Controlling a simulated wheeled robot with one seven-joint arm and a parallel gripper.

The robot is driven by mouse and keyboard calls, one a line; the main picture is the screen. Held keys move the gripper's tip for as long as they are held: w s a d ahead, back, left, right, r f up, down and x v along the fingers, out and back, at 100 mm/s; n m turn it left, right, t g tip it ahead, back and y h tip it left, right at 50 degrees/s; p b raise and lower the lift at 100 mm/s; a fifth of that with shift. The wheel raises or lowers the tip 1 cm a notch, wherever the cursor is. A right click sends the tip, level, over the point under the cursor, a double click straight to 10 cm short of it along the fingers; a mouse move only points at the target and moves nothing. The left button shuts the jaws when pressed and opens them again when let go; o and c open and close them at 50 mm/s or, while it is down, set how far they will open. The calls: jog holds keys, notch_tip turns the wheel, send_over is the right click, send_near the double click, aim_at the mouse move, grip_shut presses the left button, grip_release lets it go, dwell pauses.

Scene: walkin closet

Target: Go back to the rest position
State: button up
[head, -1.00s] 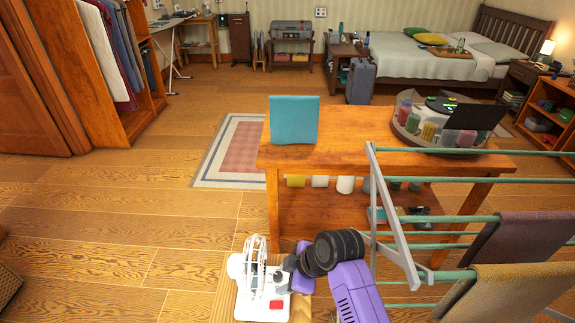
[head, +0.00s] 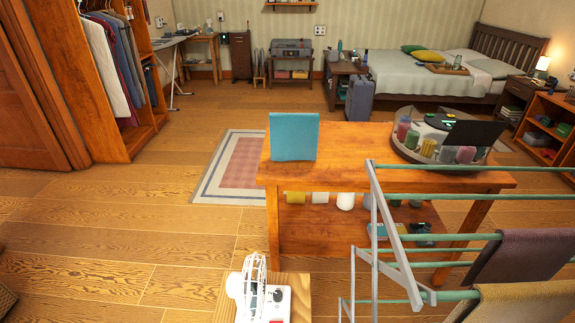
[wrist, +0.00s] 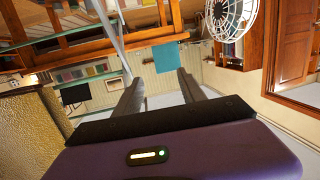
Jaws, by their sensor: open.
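My gripper (wrist: 158,88) shows in the wrist view, with its two fingers spread apart and nothing between them. My arm and gripper are out of the head view. The wrist view looks at the room upside down, with a teal panel (wrist: 174,61) beyond the fingers and a white fan (wrist: 231,17) at the upper right. The gripper appears apart from both.
The drying rack (head: 388,215) with hanging cloths stands at the right, close to me. The fan (head: 256,290) stands on a small wooden stand at the bottom. A wooden table (head: 345,160) lies ahead, with the teal panel (head: 294,137) on it.

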jog(key=s+d+r+m+h, duration=0.1)
jog(key=s+d+r, duration=0.2)
jog(key=s, duration=0.8)
jog(key=s+d+r+g+h, duration=0.1)
jog(key=s+d+r, duration=0.2)
jog(key=s, duration=0.9)
jog(key=shift+s+m, duration=0.3)
jog(key=shift+m, duration=0.1)
